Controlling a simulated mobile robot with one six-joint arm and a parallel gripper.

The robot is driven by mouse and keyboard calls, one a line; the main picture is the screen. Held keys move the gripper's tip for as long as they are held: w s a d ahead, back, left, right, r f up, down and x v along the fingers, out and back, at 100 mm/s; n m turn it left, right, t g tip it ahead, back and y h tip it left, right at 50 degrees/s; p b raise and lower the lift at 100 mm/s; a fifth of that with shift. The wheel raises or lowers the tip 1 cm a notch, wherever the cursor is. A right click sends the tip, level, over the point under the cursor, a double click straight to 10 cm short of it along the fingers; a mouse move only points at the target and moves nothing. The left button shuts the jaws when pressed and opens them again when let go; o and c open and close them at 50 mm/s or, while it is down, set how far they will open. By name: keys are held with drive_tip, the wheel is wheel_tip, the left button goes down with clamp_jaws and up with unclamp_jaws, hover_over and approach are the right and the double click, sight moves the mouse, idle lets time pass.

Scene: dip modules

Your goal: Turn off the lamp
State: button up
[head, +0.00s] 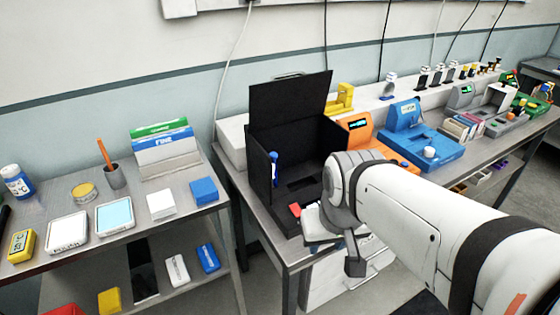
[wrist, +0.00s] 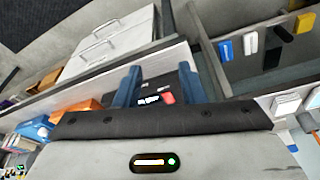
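I see nothing plainly shaped like a lamp. A black open box (head: 262,170) with a raised back panel stands at the near end of the right bench. Its inside looks dark, and a blue pen-like object (head: 274,168) is at its left side. A red button (head: 295,210) is at its front edge. The red button also shows in the wrist view (wrist: 168,97), beside a small white-lit display (wrist: 149,100). My gripper (wrist: 158,84) has two blue fingers standing apart, with the button and display seen between them and nothing held. My arm hides the box's right front.
An orange device (head: 357,130) and a blue device (head: 425,140) stand right of the box. A left table (head: 150,228) holds a tablet (head: 114,215), a pen cup (head: 115,177) and small boxes. White drawers (wrist: 108,45) are below the bench.

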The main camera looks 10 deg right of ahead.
drive_tip(key=shift+o, duration=0.8)
drive_tip(key=shift+a, duration=0.15)
drive_tip(key=shift+o, duration=0.2)
drive_tip(key=w+n+g+p, duration=0.1)
drive_tip(key=w+n+p, duration=0.1)
drive_tip(key=w, duration=0.8)
drive_tip(key=shift+w+r+p, duration=0.2)
drive_tip(key=shift+r+p, duration=0.25)
drive_tip(key=shift+p, duration=0.1)
drive_tip(key=n+g+p, duration=0.2)
approach(296, 210)
drive_tip(key=shift+s+d+f, duration=0.1)
drive_tip(key=shift+s+d, duration=0.2)
drive_tip(key=shift+s, duration=0.45)
wheel_tip(296, 210, down, 7)
drive_tip(key=shift+f+p, duration=0.15)
drive_tip(key=shift+p, duration=0.45)
